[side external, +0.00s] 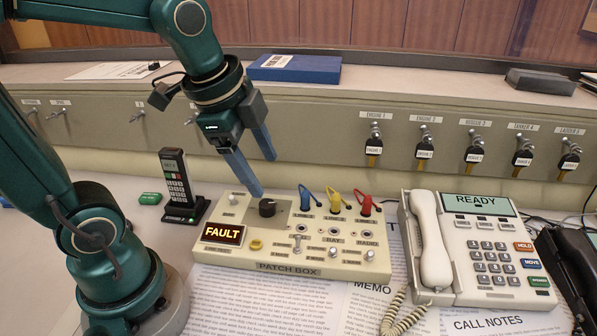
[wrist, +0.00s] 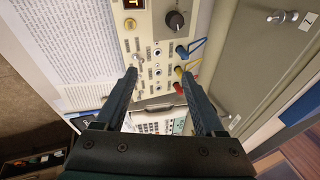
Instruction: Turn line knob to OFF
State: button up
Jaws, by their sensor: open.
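The patch box (side external: 289,267) is a cream panel on the desk, its lit display (side external: 223,233) reading FAULT. The line knob appears to be the round black knob (side external: 267,208) on a grey plate at the box's upper left. It also shows near the top of the wrist view (wrist: 175,20), with a pale pointer mark; its position labels are too small to read. My gripper (side external: 266,176) is open and empty above and behind the knob, with one blue finger close to it in the side view. In the wrist view, the open fingers (wrist: 160,73) are below the knob in the picture.
Blue, yellow and red plugs (side external: 334,200) stand just right of the knob. A toggle switch (side external: 297,241) and jacks are in front. A desk phone (side external: 480,245) is at right, a handset in its cradle (side external: 178,190) at left. Keys (side external: 375,145) hang on the back panel.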

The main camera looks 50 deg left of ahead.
aim_at(267, 203)
jog(key=w+a+f+g, duration=0.1)
jog(key=a+f, duration=0.1)
jog(key=w+a+f+m+g, duration=0.1)
jog(key=w+a+f, duration=0.1)
jog(key=f, duration=0.1)
jog(key=w+a+f+m+g, duration=0.1)
jog(key=a+f, duration=0.1)
jog(key=shift+w+a+f, duration=0.15)
jog(key=shift+w+f, duration=0.05)
jog(key=shift+f, duration=0.05)
jog(key=shift+s+a+f+g, duration=0.1)
jog(key=shift+a+f+g, duration=0.15)
jog(key=shift+f, duration=2.55)
grip_shut()
